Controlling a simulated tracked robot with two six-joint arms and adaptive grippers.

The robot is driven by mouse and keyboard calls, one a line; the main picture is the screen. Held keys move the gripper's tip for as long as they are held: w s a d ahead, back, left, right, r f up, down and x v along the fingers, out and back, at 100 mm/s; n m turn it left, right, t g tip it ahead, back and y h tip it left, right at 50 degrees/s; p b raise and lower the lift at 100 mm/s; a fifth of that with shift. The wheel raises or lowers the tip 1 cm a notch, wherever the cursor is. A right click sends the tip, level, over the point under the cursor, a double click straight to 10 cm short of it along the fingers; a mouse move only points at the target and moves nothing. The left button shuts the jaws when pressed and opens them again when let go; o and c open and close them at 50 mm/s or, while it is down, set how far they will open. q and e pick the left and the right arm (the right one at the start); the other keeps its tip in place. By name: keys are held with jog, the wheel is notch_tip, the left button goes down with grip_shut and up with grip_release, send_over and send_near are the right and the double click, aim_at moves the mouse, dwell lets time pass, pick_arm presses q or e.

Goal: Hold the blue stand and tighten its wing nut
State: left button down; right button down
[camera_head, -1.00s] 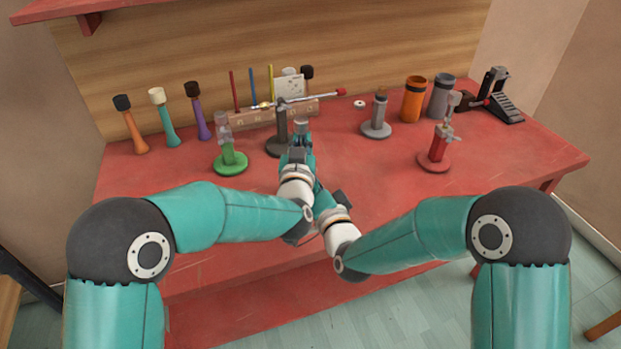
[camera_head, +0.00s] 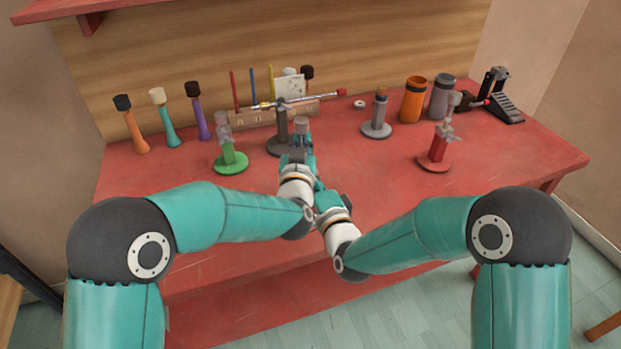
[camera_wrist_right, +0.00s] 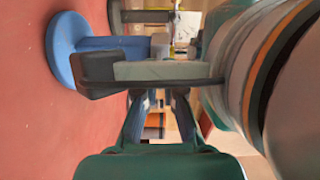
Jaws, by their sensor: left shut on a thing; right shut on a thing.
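The blue stand (camera_wrist_right: 68,48) shows in the right wrist view, where its round base and post lie sideways in the picture. In the head view my left gripper (camera_head: 298,150) covers most of it. My left gripper also shows in the right wrist view (camera_wrist_right: 135,42), its two fingers on either side of the post, shut on the stand. A pale grey part (camera_wrist_right: 160,45) at the post's upper end is partly hidden. My right gripper (camera_wrist_right: 160,98) reaches in there, its fingertips hidden behind a left finger. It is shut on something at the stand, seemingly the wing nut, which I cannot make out.
A green stand (camera_head: 231,162) is left of my grippers, and a dark stand (camera_head: 281,145) close behind them. A grey stand (camera_head: 376,129) and red stand (camera_head: 438,150) are to the right. Mallets (camera_head: 166,117) stand at back left. The red tabletop (camera_head: 400,190) is clear at front right.

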pick_arm(q)
jog(key=shift+a, duration=0.1)
pick_arm(e)
jog(key=shift+d+f, duration=0.2)
jog(key=shift+f, duration=0.05)
jog(key=c, duration=1.6)
grip_release()
jog(key=shift+r, duration=0.1)
pick_arm(q)
jog(key=shift+f, duration=0.1)
pick_arm(e)
jog(key=v, duration=1.2)
pick_arm(q)
jog(key=c, duration=1.1)
grip_release()
pick_arm(e)
jog(key=shift+a, duration=0.1)
